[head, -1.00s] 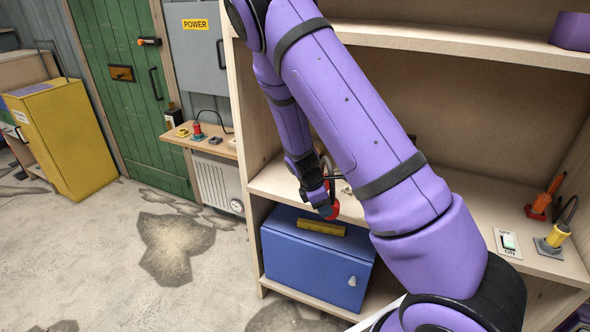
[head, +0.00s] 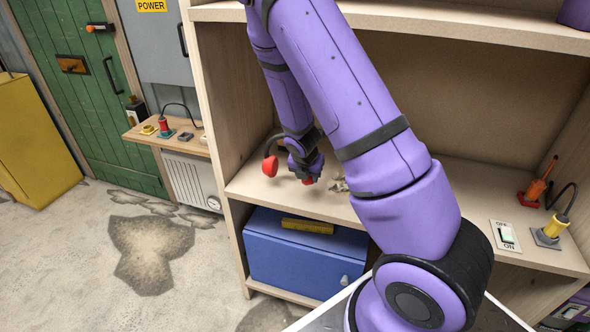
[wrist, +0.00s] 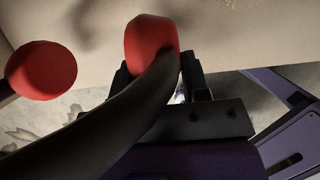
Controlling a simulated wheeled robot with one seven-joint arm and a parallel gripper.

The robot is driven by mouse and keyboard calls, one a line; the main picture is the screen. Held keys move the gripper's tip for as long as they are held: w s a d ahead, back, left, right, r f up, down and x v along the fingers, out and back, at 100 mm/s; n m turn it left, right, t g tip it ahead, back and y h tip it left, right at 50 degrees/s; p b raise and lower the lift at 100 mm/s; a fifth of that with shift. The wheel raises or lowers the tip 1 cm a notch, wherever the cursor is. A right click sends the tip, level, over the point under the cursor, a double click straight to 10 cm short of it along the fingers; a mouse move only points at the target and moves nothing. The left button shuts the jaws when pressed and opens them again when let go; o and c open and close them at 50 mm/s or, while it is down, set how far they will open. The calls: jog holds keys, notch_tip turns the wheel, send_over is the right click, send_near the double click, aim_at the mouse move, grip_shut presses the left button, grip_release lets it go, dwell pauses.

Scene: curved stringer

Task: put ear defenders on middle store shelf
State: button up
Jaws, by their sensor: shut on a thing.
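The ear defenders have two red cups and a black band. In the head view, one cup (head: 270,166) shows left of my gripper (head: 304,168), and part of the other shows just under it. In the wrist view, my gripper (wrist: 157,78) is shut on the ear defenders near one cup (wrist: 151,36), and the other cup (wrist: 40,70) hangs to the left. They are at the front left of the middle shelf (head: 450,200); whether they touch it I cannot tell. My arm hides part of the shelf.
The upper shelf (head: 400,25) is above. A blue cabinet (head: 295,260) with a yellow bar (head: 307,225) stands below. On the middle shelf's right are a switch (head: 505,236), an orange-handled thing (head: 536,187) and a yellow plug (head: 553,230). A small grey item (head: 340,186) lies mid-shelf.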

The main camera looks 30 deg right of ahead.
jog(key=w, duration=0.2)
jog(key=w+d, duration=0.1)
jog(key=w, duration=0.5)
jog(key=shift+w+d+f, duration=0.25)
jog(key=shift+d+f, duration=0.15)
jog(key=shift+f, duration=1.75)
jog(key=shift+f, duration=0.15)
jog(key=o, duration=1.1)
jog(key=shift+c, duration=0.2)
